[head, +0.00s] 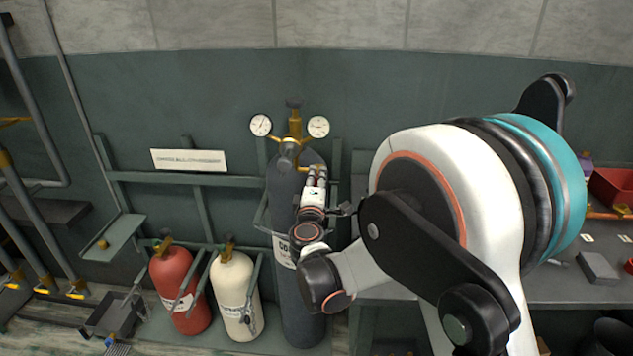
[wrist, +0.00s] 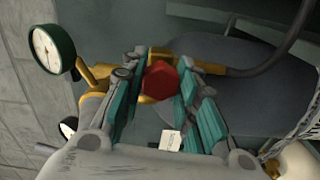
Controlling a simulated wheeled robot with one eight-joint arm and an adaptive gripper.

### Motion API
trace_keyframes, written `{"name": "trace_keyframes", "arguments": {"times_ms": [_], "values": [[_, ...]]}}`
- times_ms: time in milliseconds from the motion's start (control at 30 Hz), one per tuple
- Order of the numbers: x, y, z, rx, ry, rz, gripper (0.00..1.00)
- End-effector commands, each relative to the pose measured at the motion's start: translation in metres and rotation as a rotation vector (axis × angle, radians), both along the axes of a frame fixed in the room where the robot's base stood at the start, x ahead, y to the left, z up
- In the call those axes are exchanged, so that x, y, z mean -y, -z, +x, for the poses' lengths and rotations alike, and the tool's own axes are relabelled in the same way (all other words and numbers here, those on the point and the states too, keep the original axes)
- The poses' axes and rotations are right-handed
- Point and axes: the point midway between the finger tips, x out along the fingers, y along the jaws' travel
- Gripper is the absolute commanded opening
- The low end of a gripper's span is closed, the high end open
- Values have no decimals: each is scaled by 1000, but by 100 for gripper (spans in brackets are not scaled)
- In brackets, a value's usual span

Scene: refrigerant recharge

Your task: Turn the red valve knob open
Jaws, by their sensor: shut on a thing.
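The red valve knob (wrist: 161,81) is a small faceted red piece in the middle of the wrist view. It sits on a brass fitting. My gripper (wrist: 158,96) has its teal-padded fingers on either side of the knob and is shut on it. In the head view my gripper (head: 316,174) is at the upper part of the tall dark grey cylinder (head: 293,305), just below the brass regulator (head: 295,125). The knob is hard to make out in the head view behind the fingers.
Two round gauges (head: 261,125) flank the regulator; one gauge (wrist: 53,49) is close to the fingers in the wrist view. A red cylinder (head: 173,275) and a cream cylinder (head: 231,280) stand to the left. A workbench (head: 540,290) is at the right.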

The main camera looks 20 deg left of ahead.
Motion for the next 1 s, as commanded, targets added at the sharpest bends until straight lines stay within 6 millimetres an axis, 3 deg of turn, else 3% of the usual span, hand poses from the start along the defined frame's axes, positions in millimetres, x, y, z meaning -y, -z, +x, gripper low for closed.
{"name": "trace_keyframes", "arguments": {"times_ms": [600, 1000], "values": [[-1, 1, 0, 133, -1, -552, 4], [0, 2, 0, 186, -2, -775, 4]]}}
